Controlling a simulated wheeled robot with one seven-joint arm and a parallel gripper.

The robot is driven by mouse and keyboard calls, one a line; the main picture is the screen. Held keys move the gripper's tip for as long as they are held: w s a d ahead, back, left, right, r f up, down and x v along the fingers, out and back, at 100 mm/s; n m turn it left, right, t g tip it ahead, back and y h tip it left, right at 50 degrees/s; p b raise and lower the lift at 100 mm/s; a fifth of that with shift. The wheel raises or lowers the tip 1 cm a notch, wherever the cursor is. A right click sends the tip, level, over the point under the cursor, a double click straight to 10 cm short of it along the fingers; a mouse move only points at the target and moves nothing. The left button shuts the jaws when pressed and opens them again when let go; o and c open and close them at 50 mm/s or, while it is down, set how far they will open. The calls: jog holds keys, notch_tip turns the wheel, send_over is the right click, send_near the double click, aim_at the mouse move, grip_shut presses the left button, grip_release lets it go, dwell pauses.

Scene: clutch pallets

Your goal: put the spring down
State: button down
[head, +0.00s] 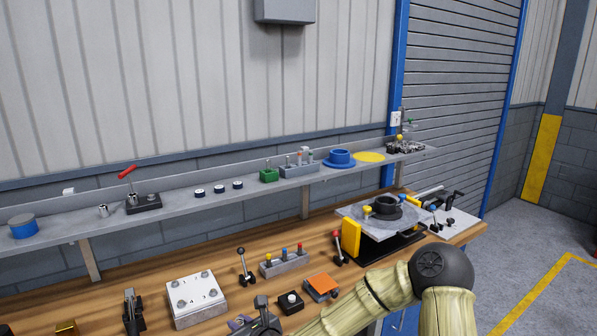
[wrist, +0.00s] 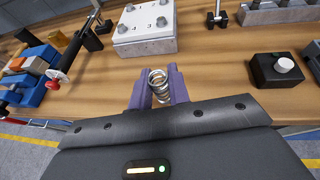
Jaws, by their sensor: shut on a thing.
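In the wrist view the spring (wrist: 157,82) is a small silver coil. It sits between the two purple fingers of my gripper (wrist: 158,88), which is shut on it. The wooden bench top (wrist: 215,75) shows below and beyond the fingers; I cannot tell how high above it the spring is. In the head view my gripper (head: 240,322) is at the bottom edge, partly cut off and hidden by its own body. The spring cannot be made out there.
A white-topped grey block (head: 196,298) stands beyond the gripper, with a black block with a white button (wrist: 278,69) to the right. Blue and orange blocks (wrist: 33,62) and a clamp lie left. A shelf (head: 100,222) runs behind. Bare wood surrounds the fingers.

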jog(key=s+d+f+m+t+h+p, duration=0.1)
jog(key=d+f+m+h, duration=0.1)
jog(key=d+f, duration=0.4)
jog(key=s+d+f+m+t+h+p, duration=0.1)
jog(key=s+d+f+m+h, duration=0.1)
jog(key=d+f, duration=0.5)
jog(key=s+d+f+m+t+h+p, duration=0.1)
jog(key=d+f+m+h, duration=0.3)
jog(key=d, duration=1.2)
notch_tip(320, 180, down, 3)
jog(key=shift+s+d+f+h, duration=0.1)
jog(key=shift+s+d+h, duration=0.15)
jog(key=shift+s+h, duration=0.2)
jog(key=f, duration=0.2)
jog(key=s+f, duration=0.1)
jog(key=f, duration=0.2)
jog(key=shift+s+f, duration=0.2)
jog(key=shift+f, duration=0.15)
